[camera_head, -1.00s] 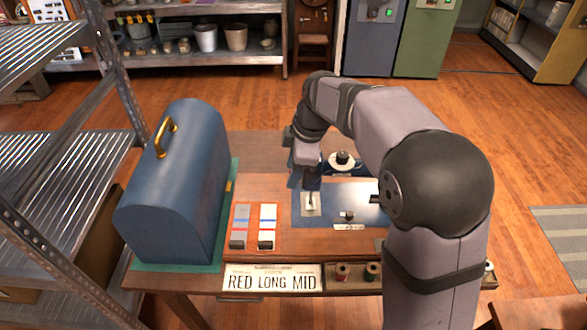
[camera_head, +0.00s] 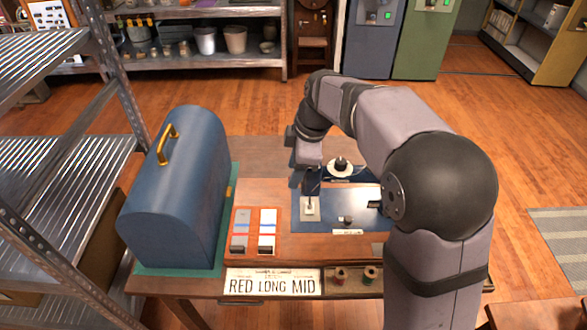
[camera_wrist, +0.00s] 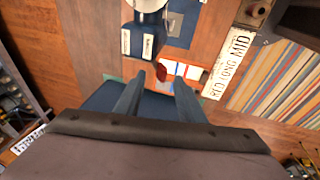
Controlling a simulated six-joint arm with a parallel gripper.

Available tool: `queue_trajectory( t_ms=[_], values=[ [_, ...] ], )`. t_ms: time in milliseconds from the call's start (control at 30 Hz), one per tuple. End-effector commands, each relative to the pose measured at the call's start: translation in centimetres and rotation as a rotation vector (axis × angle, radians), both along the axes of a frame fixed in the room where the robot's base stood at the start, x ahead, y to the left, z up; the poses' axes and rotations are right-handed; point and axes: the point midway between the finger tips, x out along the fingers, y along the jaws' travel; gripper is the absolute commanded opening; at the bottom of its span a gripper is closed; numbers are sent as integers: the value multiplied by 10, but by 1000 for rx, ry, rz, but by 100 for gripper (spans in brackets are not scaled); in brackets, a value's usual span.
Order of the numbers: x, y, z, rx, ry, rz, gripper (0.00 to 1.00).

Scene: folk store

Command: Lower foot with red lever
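A blue sewing machine stands on the wooden table; its head (camera_head: 311,182) and blue bed (camera_head: 345,208) show in the head view. In the wrist view its head (camera_wrist: 143,43) carries white labels. The small red lever (camera_wrist: 161,71) sticks out beside the head, near the fingertips. My gripper (camera_wrist: 159,78) is open, with one finger on each side of the lever's line. I cannot tell whether either finger touches it.
A blue domed case (camera_head: 178,190) with a brass handle stands left of the machine. A card with grey and white swatches (camera_head: 254,231) lies in front. A sign reading RED LONG MID (camera_head: 272,282) and thread spools (camera_head: 369,275) are at the front edge. Metal shelving (camera_head: 70,150) stands at far left.

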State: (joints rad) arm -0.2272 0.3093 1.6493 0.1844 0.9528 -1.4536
Motion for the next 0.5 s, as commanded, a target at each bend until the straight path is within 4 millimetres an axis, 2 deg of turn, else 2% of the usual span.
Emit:
queue_trajectory(
  t_ms=[500],
  values=[
    [-7,-8,39,0,-2,-1,36]
  ],
)
